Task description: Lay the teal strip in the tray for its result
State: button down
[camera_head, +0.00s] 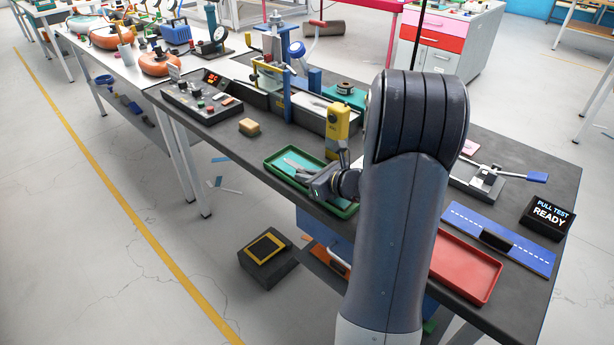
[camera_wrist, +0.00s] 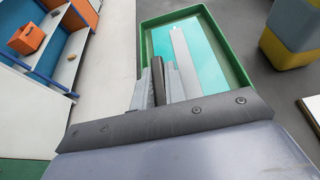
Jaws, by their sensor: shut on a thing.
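A green-rimmed tray (camera_head: 268,163) lies on the dark bench, left of my arm. Its rim also fills the upper middle of the wrist view (camera_wrist: 143,45). A flat teal surface (camera_wrist: 205,60) lies inside the rim; I cannot tell whether it is the strip or a lining. A pale grey strip-like piece (camera_wrist: 183,50) crosses it. My gripper (camera_head: 300,168) is over the tray, its fingers pointing away to the left. In the wrist view its fingers (camera_wrist: 157,85) are shut on a thin dark piece (camera_wrist: 157,75). Whether this piece joins the teal strip is hidden.
A red tray (camera_head: 466,264) lies right of my arm, near a blue board (camera_head: 515,243) and a sign reading PULL TEST READY (camera_head: 547,217). A control box (camera_head: 203,97) sits farther left.

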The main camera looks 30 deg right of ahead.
jog(key=c, duration=1.7)
grip_release()
jog(key=shift+r+p, duration=0.15)
jog(key=shift+p, duration=0.2)
jog(key=v, duration=1.2)
